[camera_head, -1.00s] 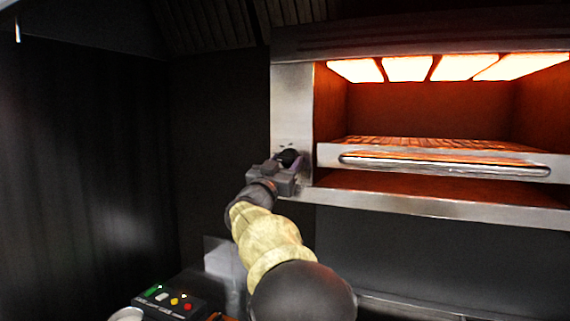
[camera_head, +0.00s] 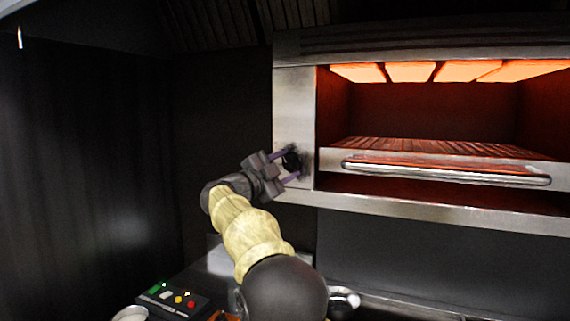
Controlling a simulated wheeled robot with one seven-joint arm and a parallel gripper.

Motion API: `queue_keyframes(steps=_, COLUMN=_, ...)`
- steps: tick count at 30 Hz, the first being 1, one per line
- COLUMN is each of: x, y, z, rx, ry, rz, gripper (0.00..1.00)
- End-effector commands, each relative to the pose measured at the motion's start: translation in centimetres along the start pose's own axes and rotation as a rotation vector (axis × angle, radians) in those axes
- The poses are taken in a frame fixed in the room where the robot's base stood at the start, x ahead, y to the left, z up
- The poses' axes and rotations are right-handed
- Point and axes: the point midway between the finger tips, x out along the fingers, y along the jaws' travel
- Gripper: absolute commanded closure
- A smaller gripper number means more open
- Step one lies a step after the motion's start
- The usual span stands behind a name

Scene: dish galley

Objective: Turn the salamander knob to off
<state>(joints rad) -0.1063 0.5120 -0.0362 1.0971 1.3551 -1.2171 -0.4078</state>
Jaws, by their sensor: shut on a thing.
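The salamander (camera_head: 294,103) is a steel grill with an open front at the upper right, its top elements (camera_head: 410,72) glowing orange. Its black knob (camera_head: 291,160) sits on the steel panel at the left of the opening. My gripper (camera_head: 288,167) reaches the knob from the lower left, with its two fingers on either side of it. The gripper is shut on the knob and looks tilted. The knob's marking cannot be read.
A rack with a long handle (camera_head: 445,173) spans the grill opening to the right of the knob. A control box (camera_head: 172,301) with coloured buttons and a pale round container (camera_head: 130,314) are at the lower left. The wall left of the grill is dark and bare.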

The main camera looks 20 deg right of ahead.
Motion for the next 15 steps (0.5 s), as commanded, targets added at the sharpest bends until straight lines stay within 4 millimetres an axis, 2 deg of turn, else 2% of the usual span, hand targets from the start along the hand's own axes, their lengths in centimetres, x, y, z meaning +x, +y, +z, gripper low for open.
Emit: queue_keyframes(steps=15, x=0.13, y=-0.35, z=-0.14, rx=0.411, ry=0.000, rz=0.171, gripper=0.76)
